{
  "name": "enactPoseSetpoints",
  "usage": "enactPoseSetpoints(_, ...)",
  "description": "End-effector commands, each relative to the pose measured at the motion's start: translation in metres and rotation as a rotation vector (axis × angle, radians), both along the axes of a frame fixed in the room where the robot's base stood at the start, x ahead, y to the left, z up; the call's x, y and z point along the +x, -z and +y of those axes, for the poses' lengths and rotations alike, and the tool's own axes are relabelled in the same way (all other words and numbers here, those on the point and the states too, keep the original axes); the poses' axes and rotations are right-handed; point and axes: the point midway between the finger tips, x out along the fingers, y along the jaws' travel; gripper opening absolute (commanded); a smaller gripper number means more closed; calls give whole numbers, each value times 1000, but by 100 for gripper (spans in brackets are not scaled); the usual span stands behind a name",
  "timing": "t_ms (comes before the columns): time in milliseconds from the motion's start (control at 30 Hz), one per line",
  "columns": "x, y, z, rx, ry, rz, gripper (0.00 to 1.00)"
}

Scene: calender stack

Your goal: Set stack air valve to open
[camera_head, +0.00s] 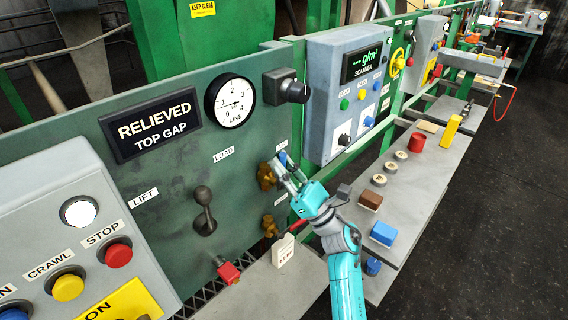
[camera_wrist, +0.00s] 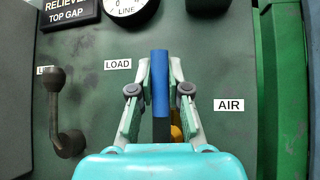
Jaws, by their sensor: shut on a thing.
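The stack air valve has a brass body (camera_head: 265,177) on the green panel and a blue lever handle (camera_head: 282,158). In the wrist view the blue handle (camera_wrist: 160,85) stands upright between my fingers, with a bit of brass (camera_wrist: 176,133) showing behind. An AIR label (camera_wrist: 228,105) is to its right and a LOAD label (camera_wrist: 117,64) to its left. My gripper (camera_head: 285,172) is shut on the blue handle, one finger on each side. My gripper hides most of the valve body in the wrist view.
A LIFT lever (camera_head: 204,210) stands left of the valve. A second brass valve (camera_head: 270,225) with a red handle (camera_head: 299,224) sits below. A black knob (camera_head: 294,91) juts out above. A grey bench (camera_head: 420,190) with blocks and rings extends at right.

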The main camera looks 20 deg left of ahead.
Motion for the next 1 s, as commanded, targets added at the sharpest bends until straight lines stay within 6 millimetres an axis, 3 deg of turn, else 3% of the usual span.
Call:
enactPoseSetpoints(400, -1, 2, 0, -4, -1, -7, 0)
enactPoseSetpoints(433, -1, 1, 0, -4, -1, -7, 21)
enactPoseSetpoints(500, -1, 1, 0, -4, -1, -7, 38)
enactPoseSetpoints(533, -1, 1, 0, -4, -1, -7, 42)
enactPoseSetpoints(833, -1, 1, 0, -3, -1, -6, 42)
enactPoseSetpoints(1000, -1, 12, -10, -5, 2, -4, 42)
